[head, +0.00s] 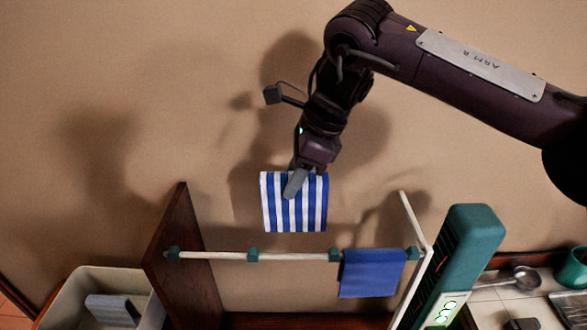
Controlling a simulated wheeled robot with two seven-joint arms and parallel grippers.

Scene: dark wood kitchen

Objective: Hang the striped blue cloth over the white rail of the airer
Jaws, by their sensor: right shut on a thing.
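The striped blue and white cloth (272,206) hangs from my right gripper (295,183), which is shut on its upper part. The cloth hangs flat, and its lower edge shows a little above the white rail (290,256) in the picture, with a strip of wall between them. The airer's rail runs from a dark wood panel (180,240) on the left to a white upright on the right (414,222). Green clips sit along the rail. My left gripper is not in view.
A plain blue cloth (371,273) hangs over the rail's right part. A teal appliance (460,262) stands right of the airer. A pale bin (82,283) with a folded grey-blue cloth (112,309) is at lower left. The rail's middle and left are free of cloth.

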